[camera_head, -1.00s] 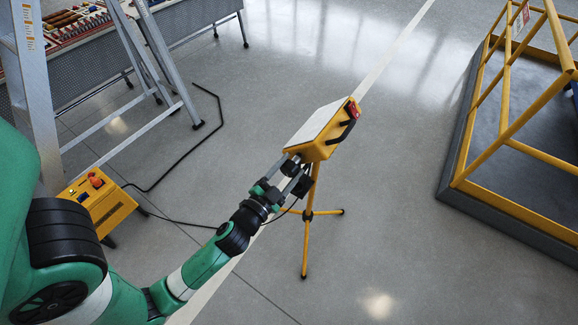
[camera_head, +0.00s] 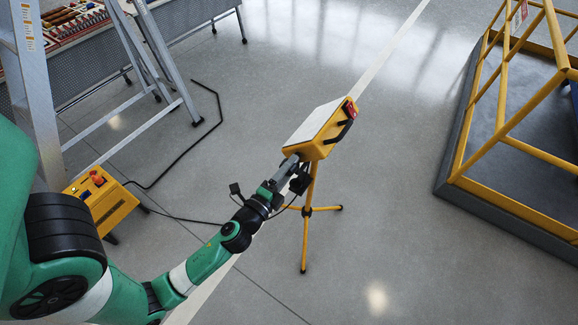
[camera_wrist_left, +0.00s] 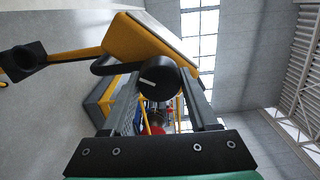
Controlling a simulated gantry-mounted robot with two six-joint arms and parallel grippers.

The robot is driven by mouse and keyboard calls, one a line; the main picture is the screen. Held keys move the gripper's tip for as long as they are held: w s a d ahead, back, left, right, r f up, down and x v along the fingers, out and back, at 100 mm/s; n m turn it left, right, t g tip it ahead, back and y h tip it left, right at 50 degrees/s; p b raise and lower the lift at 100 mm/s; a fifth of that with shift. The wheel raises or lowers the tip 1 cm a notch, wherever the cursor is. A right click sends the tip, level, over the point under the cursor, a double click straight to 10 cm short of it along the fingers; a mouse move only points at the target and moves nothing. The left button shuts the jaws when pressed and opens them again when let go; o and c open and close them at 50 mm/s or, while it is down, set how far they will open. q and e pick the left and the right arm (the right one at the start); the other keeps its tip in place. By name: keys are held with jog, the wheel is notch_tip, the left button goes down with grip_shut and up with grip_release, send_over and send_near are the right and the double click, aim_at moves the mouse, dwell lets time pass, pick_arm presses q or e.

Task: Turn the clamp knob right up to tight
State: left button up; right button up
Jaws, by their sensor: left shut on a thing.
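The black clamp knob (camera_wrist_left: 160,82), round with a white mark line, sits at the side of the yellow work lamp (camera_wrist_left: 150,42) in the left wrist view. The mark slants. My left gripper (camera_wrist_left: 164,90) has one finger on each side of the knob and is shut on it. In the head view the lamp (camera_head: 322,145) stands tilted on a yellow tripod (camera_head: 309,209). My left gripper (camera_head: 291,166) reaches its lower left side there, and the knob is hidden by the fingers. My right gripper is in neither view.
A yellow power box (camera_head: 104,203) with a red button stands at left, its black cable (camera_head: 180,218) running along the floor. A stepladder (camera_head: 35,95) is at upper left. A yellow-railed platform (camera_head: 520,190) is at right. The floor around the tripod is clear.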

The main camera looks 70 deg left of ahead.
pick_arm(q)
jog(key=m+p, duration=0.1)
jog(key=m, duration=0.4)
jog(key=shift+f+m, duration=0.1)
jog(key=shift+m, duration=0.2)
dwell(0.4)
jog(key=o, duration=1.3)
jog(key=shift+s+d+f, duration=0.15)
jog(key=shift+s+d, duration=0.15)
jog(key=shift+s, duration=0.1)
jog(key=b+v, duration=0.3)
jog(key=v, duration=0.7)
jog(key=shift+s+d, duration=0.15)
jog(key=shift+s, duration=0.15)
